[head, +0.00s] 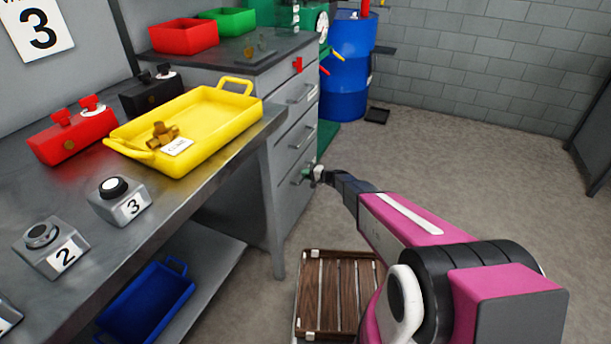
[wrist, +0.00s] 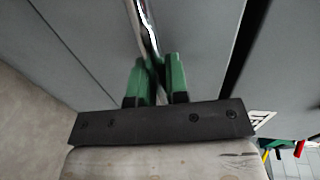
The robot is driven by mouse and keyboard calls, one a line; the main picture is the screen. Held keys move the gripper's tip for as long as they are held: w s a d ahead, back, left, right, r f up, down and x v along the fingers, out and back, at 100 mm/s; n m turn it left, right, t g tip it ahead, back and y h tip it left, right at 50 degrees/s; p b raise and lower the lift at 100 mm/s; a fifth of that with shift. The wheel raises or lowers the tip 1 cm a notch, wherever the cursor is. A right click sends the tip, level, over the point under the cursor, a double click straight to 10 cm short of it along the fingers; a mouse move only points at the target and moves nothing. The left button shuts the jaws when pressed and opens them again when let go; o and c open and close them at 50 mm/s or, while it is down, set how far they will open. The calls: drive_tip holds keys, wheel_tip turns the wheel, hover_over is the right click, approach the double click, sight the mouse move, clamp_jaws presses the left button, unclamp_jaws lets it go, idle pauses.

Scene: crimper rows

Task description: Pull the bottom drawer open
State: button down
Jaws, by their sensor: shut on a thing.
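The grey bottom drawer (head: 291,205) is the lowest front of the grey cabinet under the dark worktop. In the head view it looks about flush with the drawers above it. My gripper (head: 312,176) is at its front, at the handle. In the wrist view my gripper's green fingers (wrist: 157,84) are shut on the shiny bar handle (wrist: 147,35), one finger on each side. A dark gap shows to the right of the drawer front in the wrist view.
A slatted wooden pallet (head: 338,290) lies on the floor beside my arm. The steel bench (head: 215,190) with a yellow tray (head: 215,115) stands to the left. The floor to the right is clear.

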drive_tip(key=f+v, duration=0.3)
drive_tip(key=v, duration=1.3)
drive_tip(key=d+f+v, duration=0.1)
drive_tip(key=f+v, duration=0.2)
drive_tip(key=v, duration=1.4)
drive_tip(key=shift+s+d+f, duration=0.25)
drive_tip(key=shift+d, duration=0.1)
drive_tip(key=c, duration=1.1)
unclamp_jaws()
drive_tip(key=shift+c, duration=0.2)
drive_tip(key=v, duration=1)
drive_tip(key=shift+d, duration=0.4)
drive_tip(key=shift+s+a+r, duration=0.1)
